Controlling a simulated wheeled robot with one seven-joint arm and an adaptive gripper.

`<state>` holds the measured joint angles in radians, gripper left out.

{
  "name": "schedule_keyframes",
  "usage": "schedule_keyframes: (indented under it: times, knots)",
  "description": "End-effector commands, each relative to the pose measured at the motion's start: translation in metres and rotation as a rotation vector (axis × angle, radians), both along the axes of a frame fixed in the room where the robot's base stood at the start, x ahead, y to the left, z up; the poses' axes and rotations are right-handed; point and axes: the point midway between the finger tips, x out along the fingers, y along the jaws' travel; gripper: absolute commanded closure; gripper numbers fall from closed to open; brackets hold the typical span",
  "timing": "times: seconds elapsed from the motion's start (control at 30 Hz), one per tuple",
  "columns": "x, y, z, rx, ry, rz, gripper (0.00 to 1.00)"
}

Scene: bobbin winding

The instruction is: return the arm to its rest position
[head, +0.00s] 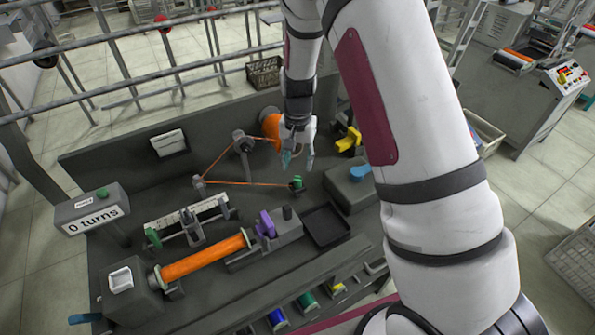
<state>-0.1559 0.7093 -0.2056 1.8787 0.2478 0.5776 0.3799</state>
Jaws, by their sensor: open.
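My gripper (298,160) hangs at the end of my arm over the back right part of the winding bench (108,160), pointing down with its jaws apart. Nothing shows between its fingers. An orange thread spool (271,125) stands just behind and left of it. A small green piece (296,182) with the orange thread (240,183) running to it sits just below the gripper in the picture; I cannot tell how near it is. My large white arm links cover the right middle of the view.
An orange bobbin (203,258) lies in the winder at the front, beside a purple clamp (266,224). A counter box (92,209) reads "0 turns". A black tray (326,226) and a grey box with a blue knob (360,173) stand at the right. Metal rails (130,76) cross behind.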

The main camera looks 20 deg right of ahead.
Motion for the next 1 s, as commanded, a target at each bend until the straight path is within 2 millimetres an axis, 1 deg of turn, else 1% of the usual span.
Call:
schedule_keyframes:
  times: [0.03,0.2,0.4,0.57,0.67,0.77,0.83,1.0]
  knots:
    - [0.001,0.0,0.012,0.0,-0.005,0.0,0.57]
    - [0.001,0.001,0.038,0.001,-0.003,0.002,0.57]
    - [0.0,0.0,0.052,0.0,-0.001,0.0,0.57]
    - [0.0,0.0,0.054,0.0,0.0,0.0,0.57]
    - [-0.003,0.001,0.065,0.007,-0.012,0.01,0.57]
    - [-0.009,0.002,0.089,0.019,-0.034,0.033,0.57]
    - [-0.017,0.003,0.11,0.028,-0.057,0.056,0.57]
    - [-0.042,0.005,0.16,0.047,-0.111,0.121,0.57]
